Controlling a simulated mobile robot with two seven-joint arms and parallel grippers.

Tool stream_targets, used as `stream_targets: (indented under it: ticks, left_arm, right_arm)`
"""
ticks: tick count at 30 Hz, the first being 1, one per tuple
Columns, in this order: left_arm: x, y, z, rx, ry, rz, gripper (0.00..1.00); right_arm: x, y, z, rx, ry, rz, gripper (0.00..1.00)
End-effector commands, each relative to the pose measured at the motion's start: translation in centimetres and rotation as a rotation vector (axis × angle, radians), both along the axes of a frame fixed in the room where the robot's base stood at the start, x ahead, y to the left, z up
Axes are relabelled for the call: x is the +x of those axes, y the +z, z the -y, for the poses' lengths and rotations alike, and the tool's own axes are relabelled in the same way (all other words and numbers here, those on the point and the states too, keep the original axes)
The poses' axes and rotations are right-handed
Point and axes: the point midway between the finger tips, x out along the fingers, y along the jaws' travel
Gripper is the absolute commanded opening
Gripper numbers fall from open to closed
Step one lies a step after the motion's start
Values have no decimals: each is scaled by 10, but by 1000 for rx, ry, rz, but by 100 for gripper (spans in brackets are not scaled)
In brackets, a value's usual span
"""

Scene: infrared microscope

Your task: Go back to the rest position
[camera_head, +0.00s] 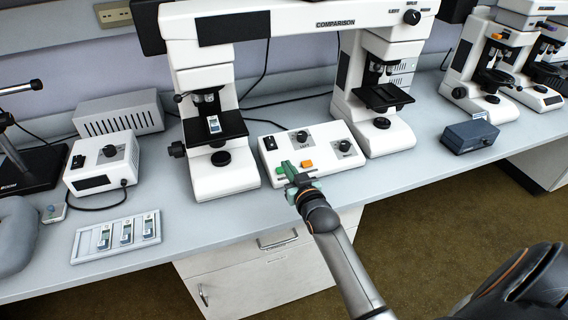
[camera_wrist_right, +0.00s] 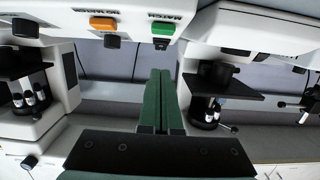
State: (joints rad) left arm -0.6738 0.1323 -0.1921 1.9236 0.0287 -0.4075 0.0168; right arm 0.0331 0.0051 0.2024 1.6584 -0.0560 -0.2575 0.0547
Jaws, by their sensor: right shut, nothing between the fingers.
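My right gripper (camera_head: 291,172) has green fingers and reaches over the bench's front edge to the control box (camera_head: 330,147) of the comparison microscope (camera_head: 222,130). In the right wrist view its two fingers (camera_wrist_right: 160,90) lie together, shut and empty. An orange button (camera_wrist_right: 103,25) and a green button (camera_wrist_right: 163,28) show just beyond the fingers in that view. In the head view the orange button (camera_head: 307,164) is just right of the fingertips. Whether the fingers touch the box I cannot tell. My left gripper is not in view.
A slide tray (camera_head: 88,251) with several slides lies at the front left. One slide (camera_head: 214,124) sits on the left stage. A white control unit (camera_head: 102,163), a blue box (camera_head: 470,136) and other microscopes (camera_head: 490,60) stand on the bench. The bench edge (camera_head: 400,160) runs below my arm.

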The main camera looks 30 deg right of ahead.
Motion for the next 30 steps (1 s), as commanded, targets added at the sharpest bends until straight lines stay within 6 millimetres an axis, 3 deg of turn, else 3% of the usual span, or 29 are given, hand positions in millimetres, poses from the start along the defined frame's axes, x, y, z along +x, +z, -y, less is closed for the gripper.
stream_targets:
  ticks: [7, 11, 14, 21, 30]
  left_arm:
    - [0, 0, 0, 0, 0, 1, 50]
    - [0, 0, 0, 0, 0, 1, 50]
    - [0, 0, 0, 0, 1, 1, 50]
    - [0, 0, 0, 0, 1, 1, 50]
    - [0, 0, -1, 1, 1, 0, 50]
  right_arm:
    - [-1, -1, 0, -1, 1, -4, 0]
    - [-14, -12, -8, -2, 18, -72, 0]
    - [-40, -30, -23, -4, 51, -200, 0]
    - [-149, -73, -76, -6, 166, -619, 0]
    - [-252, -83, -111, -3, 261, -938, 0]
